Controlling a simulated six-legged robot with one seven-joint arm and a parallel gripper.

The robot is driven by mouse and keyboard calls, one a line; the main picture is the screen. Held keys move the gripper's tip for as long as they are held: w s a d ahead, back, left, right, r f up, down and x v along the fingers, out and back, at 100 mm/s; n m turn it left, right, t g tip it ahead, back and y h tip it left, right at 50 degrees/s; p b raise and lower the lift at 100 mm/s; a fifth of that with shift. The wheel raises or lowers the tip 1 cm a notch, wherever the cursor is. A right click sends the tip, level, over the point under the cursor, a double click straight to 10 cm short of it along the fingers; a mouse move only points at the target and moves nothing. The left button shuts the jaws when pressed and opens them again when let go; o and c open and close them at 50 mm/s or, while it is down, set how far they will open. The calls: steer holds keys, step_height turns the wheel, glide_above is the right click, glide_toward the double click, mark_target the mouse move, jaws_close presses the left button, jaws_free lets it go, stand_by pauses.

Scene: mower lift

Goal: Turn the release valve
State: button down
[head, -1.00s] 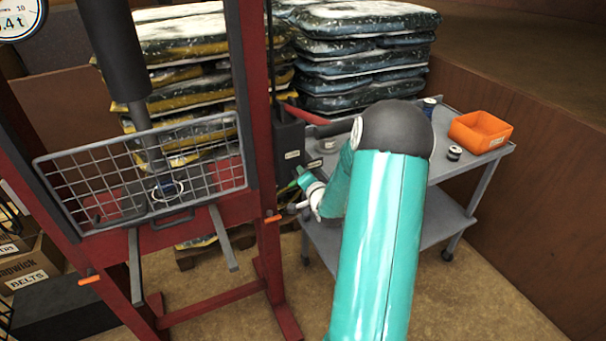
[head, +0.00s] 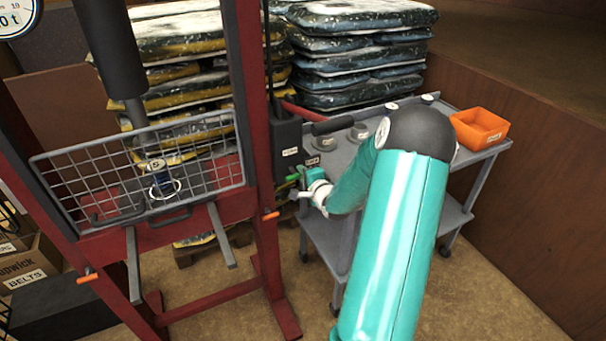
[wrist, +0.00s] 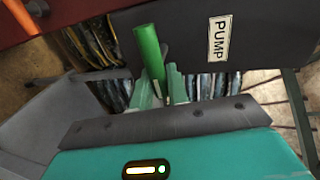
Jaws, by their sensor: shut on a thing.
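The release valve's green handle (wrist: 148,48) stands beside the black pump body (wrist: 195,40), which carries a PUMP label. In the wrist view my gripper (wrist: 163,92) has its two green fingers closed around the lower part of the handle. In the head view the pump (head: 287,140) is fixed to the red press post, and my gripper (head: 297,184) reaches its lower end from the right. There the handle is small and partly hidden by my gripper.
The red press frame (head: 262,235) stands at left with a wire guard (head: 75,185). A gauge (head: 16,14) is at top left. A grey cart (head: 425,165) with an orange bin (head: 480,128) stands right, close to my arm.

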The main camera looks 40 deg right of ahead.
steer(key=c, duration=1.4)
jaws_free()
steer(key=shift+c, duration=0.2)
steer(key=shift+s, duration=0.15)
steer(key=v, duration=1.3)
steer(key=shift+s+r, duration=0.15)
steer(key=shift+s, duration=0.1)
steer(key=shift+a, duration=0.1)
